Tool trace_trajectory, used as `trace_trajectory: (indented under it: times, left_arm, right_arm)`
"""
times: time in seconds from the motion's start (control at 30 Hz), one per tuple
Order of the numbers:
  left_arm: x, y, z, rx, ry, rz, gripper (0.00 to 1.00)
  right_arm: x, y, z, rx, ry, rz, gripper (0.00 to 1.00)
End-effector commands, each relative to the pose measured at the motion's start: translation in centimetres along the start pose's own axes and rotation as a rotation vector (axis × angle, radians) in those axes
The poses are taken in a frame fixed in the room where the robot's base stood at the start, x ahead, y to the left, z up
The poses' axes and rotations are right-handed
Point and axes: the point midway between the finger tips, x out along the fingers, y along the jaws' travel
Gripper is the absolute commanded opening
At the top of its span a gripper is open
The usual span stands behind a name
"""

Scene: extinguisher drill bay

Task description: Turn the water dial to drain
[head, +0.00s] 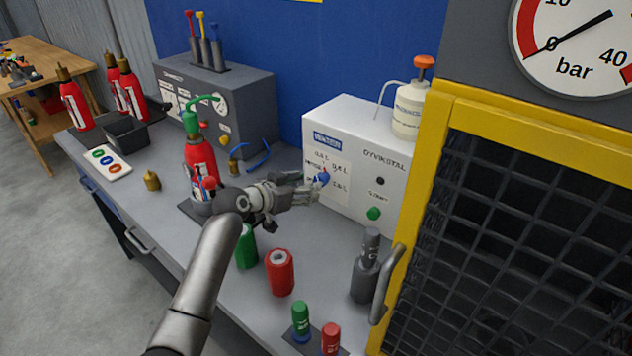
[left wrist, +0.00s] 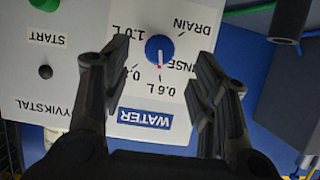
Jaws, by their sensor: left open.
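The blue water dial (left wrist: 159,48) is on the front of the white panel box (head: 340,140), which appears upside down in the left wrist view. Its white pointer points down in that view, toward the 0.6 L mark. The DRAIN label (left wrist: 194,24) is to the upper right of the dial there. My left gripper (left wrist: 157,62) is open, its fingers on either side of the dial with gaps visible. In the head view my left gripper (head: 312,186) is right at the dial (head: 323,177); I cannot tell whether it touches. My right gripper is not in view.
A red extinguisher (head: 200,165) stands left of my gripper. Red cup (head: 280,275), green cylinder (head: 246,248) and grey cylinder (head: 366,275) stand in front. A yellow-framed cage (head: 418,190) is at right.

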Motion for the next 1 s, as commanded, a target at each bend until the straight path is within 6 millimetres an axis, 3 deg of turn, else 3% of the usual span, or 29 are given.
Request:
trace_trajectory:
  times: [0.3,0.5,1.0]
  left_arm:
    - [3.8,0.0,-0.1,0.0,0.0,0.001,0.54]
    - [5.2,0.0,0.0,0.0,0.0,0.0,0.54]
    - [5.8,0.0,0.0,0.001,0.0,0.0,0.52]
  right_arm:
    - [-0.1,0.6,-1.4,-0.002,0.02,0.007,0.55]
    - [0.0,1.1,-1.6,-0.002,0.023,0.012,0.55]
    - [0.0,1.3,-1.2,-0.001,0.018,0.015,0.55]
